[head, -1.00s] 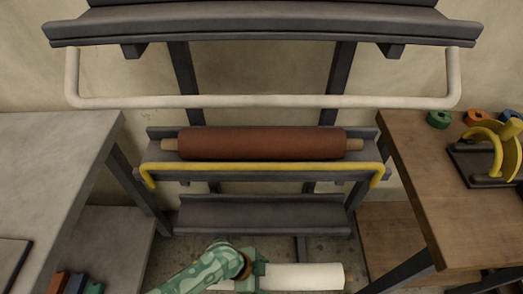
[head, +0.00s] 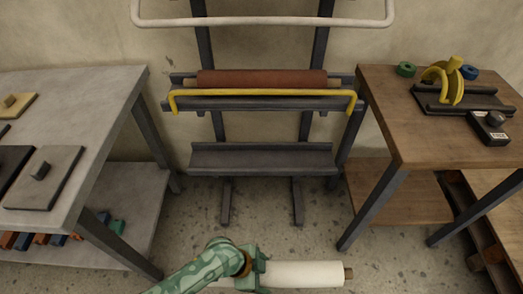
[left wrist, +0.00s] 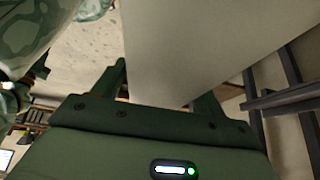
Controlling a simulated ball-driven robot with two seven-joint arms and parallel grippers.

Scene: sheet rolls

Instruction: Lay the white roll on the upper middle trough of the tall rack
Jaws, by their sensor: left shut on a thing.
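The white roll (head: 305,274) lies level across the bottom of the head view, with a brown core end at its right. My left gripper (head: 256,268) is shut on the white roll near its left part and holds it in front of the rack. In the left wrist view the white roll (left wrist: 190,50) fills the space between the fingers (left wrist: 160,88). The tall rack (head: 265,160) stands ahead; a brown-red roll (head: 262,78) lies in one trough behind a yellow bar. A lower trough (head: 262,158) is empty. The upper troughs are outside the head view. My right gripper is not in view.
A grey table (head: 85,100) stands left and a wooden table (head: 415,85) right of the rack. A pale bar (head: 262,23) crosses the rack above the brown-red roll. Speckled floor before the rack is clear.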

